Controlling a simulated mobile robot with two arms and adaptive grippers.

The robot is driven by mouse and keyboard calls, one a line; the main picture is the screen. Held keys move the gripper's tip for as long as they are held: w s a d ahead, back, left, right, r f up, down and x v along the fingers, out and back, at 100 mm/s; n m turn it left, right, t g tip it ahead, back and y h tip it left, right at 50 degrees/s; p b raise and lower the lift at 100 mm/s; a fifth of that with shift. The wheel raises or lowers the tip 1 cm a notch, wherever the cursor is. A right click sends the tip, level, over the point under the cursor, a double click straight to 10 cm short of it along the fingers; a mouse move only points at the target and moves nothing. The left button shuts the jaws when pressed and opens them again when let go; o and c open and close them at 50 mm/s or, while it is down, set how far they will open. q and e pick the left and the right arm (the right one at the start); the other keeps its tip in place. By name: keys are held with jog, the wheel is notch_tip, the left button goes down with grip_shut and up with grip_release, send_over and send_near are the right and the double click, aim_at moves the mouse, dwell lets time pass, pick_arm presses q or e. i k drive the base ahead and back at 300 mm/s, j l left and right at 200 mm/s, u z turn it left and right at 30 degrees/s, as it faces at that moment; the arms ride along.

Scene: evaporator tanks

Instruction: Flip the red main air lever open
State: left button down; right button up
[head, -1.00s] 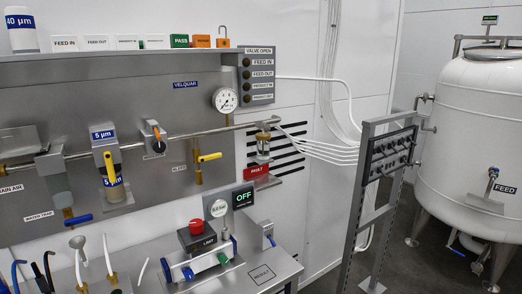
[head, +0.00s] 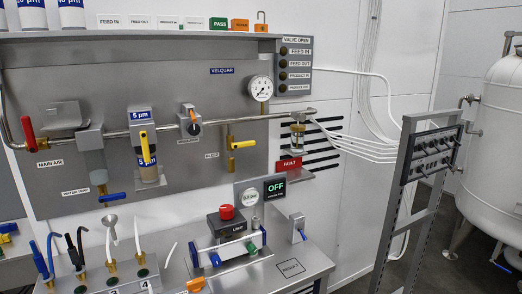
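The red main air lever (head: 27,132) is at the far left of the grey wall panel in the head view, on the steel pipe. It points up and slightly left, above the MAIN AIR label (head: 50,163). The steel pipe (head: 118,133) runs from it to the right through a water trap (head: 92,160) and a 5 µm filter (head: 146,150). Neither of my grippers shows in this view, so I cannot see their state or place.
A yellow bleed valve (head: 243,144) and a pressure gauge (head: 261,88) sit right of the filter. Below is a steel bench (head: 250,275) with a red button (head: 227,212), a display reading OFF (head: 275,188) and several hoses. A lever rack (head: 425,155) and white tank (head: 500,150) stand right.

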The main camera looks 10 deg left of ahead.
aim_at(26, 122)
jog(key=u, duration=1.55)
jog(key=j+u, duration=0.1)
jog(key=j, duration=0.25)
